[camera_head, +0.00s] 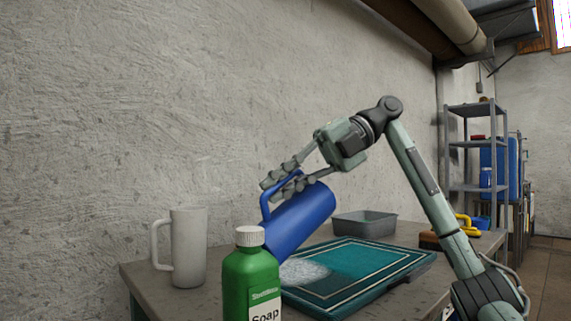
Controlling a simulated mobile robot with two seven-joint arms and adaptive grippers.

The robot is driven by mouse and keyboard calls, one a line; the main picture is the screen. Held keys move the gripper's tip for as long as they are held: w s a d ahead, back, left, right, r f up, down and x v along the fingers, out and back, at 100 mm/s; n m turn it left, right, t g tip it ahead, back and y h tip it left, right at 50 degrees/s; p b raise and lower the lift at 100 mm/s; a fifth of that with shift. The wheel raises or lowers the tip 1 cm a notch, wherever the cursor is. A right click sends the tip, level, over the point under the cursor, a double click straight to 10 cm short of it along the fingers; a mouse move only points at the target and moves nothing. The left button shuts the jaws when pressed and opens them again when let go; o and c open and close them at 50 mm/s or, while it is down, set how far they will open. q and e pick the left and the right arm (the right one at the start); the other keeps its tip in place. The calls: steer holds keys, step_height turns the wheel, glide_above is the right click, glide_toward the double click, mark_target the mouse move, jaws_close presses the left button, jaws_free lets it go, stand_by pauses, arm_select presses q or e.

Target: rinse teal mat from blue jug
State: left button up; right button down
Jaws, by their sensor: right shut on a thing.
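The teal mat (375,262) lies flat on the table and has pale border lines. A whitish foamy patch (303,271) covers part of its left side. The blue jug (303,217) is tilted above the mat's left rear part, its lower left end partly hidden behind the soap bottle. My right gripper (283,181) is shut on the blue jug near its upper end and holds it up. No water stream shows. My left gripper is not in view.
A green soap bottle (250,282) with a white cap stands in front, and a white jug (188,247) stands at the left on the table (148,274). A grey tray (363,224) sits behind the mat. A yellow-handled brush (466,225) is at the right. Shelves (474,150) stand beyond.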

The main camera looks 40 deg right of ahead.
steer(key=a+r+h+p, duration=0.1)
steer(key=h+p, duration=0.1)
steer(key=shift+r+n+p, duration=0.2)
steer(key=shift+n+p, duration=0.1)
steer(key=shift+p, duration=0.1)
steer(key=shift+s+a+f+h+p, duration=0.1)
steer(key=shift+a+f+h+p, duration=0.15)
steer(key=shift+h+p, duration=0.15)
steer(key=h+p, duration=0.2)
steer(key=p, duration=0.1)
steer(key=f+n+h+p, duration=0.1)
steer(key=h+p, duration=0.1)
steer(key=p, duration=0.1)
steer(key=shift+d+f, duration=0.1)
steer(key=shift+f, duration=0.05)
steer(key=shift+d+f+h+p, duration=0.1)
steer(key=shift+f+h+p, duration=0.45)
steer(key=shift+h+p, duration=0.05)
steer(key=shift+d+f+h+p, duration=0.1)
steer(key=shift+f+h+p, duration=0.1)
steer(key=shift+h+p, duration=0.15)
steer(key=shift+f, duration=0.25)
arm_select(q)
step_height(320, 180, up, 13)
